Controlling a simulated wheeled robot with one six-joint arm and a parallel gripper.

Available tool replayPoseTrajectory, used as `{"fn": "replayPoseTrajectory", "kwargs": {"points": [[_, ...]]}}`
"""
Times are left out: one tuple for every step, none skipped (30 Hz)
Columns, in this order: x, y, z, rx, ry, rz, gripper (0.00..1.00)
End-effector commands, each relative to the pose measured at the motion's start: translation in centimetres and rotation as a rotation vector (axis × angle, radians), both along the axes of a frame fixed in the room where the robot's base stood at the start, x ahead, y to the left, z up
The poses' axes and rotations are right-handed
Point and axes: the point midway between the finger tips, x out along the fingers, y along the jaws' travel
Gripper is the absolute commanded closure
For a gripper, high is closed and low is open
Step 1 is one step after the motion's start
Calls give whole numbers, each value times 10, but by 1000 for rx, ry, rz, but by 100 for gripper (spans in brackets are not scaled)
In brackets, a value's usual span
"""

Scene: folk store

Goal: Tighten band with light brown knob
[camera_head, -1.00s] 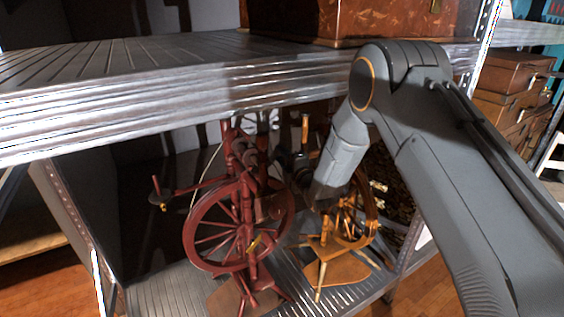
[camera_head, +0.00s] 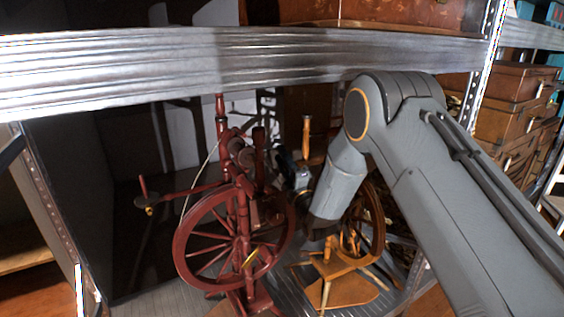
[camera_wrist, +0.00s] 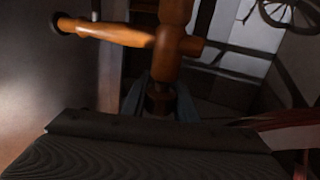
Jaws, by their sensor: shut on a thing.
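The light brown spinning wheel (camera_head: 377,225) stands on the lower shelf, partly behind my arm. Its upright wooden post (camera_head: 306,137) rises beside my wrist. In the wrist view, an orange-brown turned wooden piece (camera_wrist: 174,50) with a side arm ending in a dark-tipped knob (camera_wrist: 66,25) fills the upper middle. My gripper (camera_wrist: 160,104) is shut around the shadowed lower end of this turned piece, which I take as the light brown knob (camera_wrist: 160,88). The grip is dark, so the exact contact is unclear. The drive band cannot be made out.
A dark red spinning wheel (camera_head: 235,235) stands close on the left, with its arm reaching further left. The metal shelf edge (camera_head: 200,70) runs just above the wheels. A perforated post (camera_head: 490,60) and wooden boxes (camera_head: 520,100) stand at right.

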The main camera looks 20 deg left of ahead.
Motion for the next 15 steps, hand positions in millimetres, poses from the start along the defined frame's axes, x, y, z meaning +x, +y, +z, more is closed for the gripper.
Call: {"fn": "replayPoseTrajectory", "kwargs": {"points": [[0, -1, -2, -2, 3, -2, 96], [0, -1, -2, -2, 3, -2, 96], [0, -1, -2, -2, 3, -2, 96], [0, -1, -2, -2, 3, -2, 96], [0, -1, -2, -2, 3, -2, 96], [0, -1, -2, -2, 3, -2, 96], [0, -1, -2, -2, 3, -2, 96], [0, -1, -2, -2, 3, -2, 72], [0, -1, -2, -2, 2, -1, 65], [0, -1, -2, -2, 2, -1, 60], [0, 0, -1, -2, 2, -1, 55], [0, 0, -1, -2, 2, -1, 55], [0, 0, -1, -2, 2, -1, 55], [0, 0, -1, -2, 2, 0, 55], [0, 0, -1, -1, 1, 0, 55]]}}
